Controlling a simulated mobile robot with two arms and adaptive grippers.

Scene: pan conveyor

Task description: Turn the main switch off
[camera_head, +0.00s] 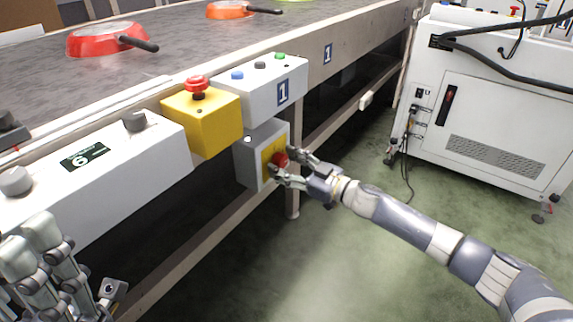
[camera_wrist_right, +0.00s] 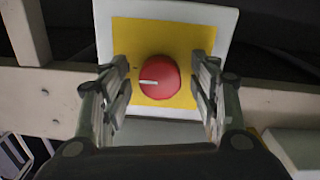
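The main switch is a red round knob (camera_wrist_right: 159,77) with a white mark, on a yellow plate on a grey box (camera_head: 252,158) under the conveyor's edge. In the wrist view the white mark points left, close to horizontal. My right gripper (camera_head: 283,168) is at the switch, with one finger on each side of the knob; it also shows in the wrist view (camera_wrist_right: 163,88). Its fingers are open, with a gap between each finger and the knob. My left gripper (camera_head: 40,262) is at the lower left of the head view, away from the switch; its fingertips are not clear.
A yellow box with a red emergency button (camera_head: 197,86) and a grey button box (camera_head: 262,88) sit just above the switch. A white control panel (camera_head: 90,165) is at left. Pans (camera_head: 100,39) lie on the conveyor (camera_head: 180,60). A white cabinet (camera_head: 480,110) stands at right.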

